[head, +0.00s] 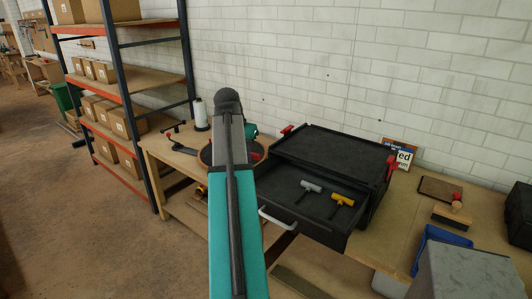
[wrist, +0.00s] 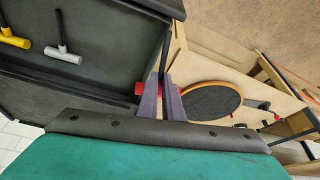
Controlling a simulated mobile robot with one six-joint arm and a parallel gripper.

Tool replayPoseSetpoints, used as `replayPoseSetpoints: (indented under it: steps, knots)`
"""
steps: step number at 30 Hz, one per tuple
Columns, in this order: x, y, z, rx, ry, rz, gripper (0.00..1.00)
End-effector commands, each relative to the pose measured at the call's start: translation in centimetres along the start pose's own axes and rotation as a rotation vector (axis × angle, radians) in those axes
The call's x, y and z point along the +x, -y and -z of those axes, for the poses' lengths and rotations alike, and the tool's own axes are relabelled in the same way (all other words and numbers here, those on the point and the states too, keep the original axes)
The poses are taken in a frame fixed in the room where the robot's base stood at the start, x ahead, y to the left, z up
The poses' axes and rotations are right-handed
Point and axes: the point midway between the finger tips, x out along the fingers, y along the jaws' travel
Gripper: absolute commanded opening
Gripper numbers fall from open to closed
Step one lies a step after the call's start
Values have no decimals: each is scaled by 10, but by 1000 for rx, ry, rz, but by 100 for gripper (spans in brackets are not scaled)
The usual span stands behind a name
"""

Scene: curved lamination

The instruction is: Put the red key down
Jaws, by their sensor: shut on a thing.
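In the wrist view my gripper (wrist: 161,84) is shut on the red key (wrist: 140,88). The key's red head shows beside the fingers, and its black shaft points up in the picture. The key is beside the edge of the open black drawer (wrist: 100,78); its height is unclear. A grey key (wrist: 64,52) and a yellow key (wrist: 14,38) lie inside the drawer. In the head view the drawer (head: 290,207) holds the grey key (head: 312,187) and yellow key (head: 342,200). My arm hides the gripper there.
A round wooden-rimmed black disc (wrist: 210,101) lies on the bench beside the gripper. The black cabinet (head: 335,150) stands on the wooden bench behind the drawer. A blue bin (head: 437,240) and a brush (head: 453,216) are at right. Shelves with boxes (head: 128,122) stand left.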

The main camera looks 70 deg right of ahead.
Motion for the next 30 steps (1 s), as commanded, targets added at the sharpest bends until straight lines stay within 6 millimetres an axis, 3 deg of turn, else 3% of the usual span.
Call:
replayPoseSetpoints:
  steps: [3,15,30]
  knots:
    - [-7,37,-27,-86,1,34,0]
    - [-35,139,-119,-359,7,143,0]
    - [-80,233,-255,-699,8,280,0]
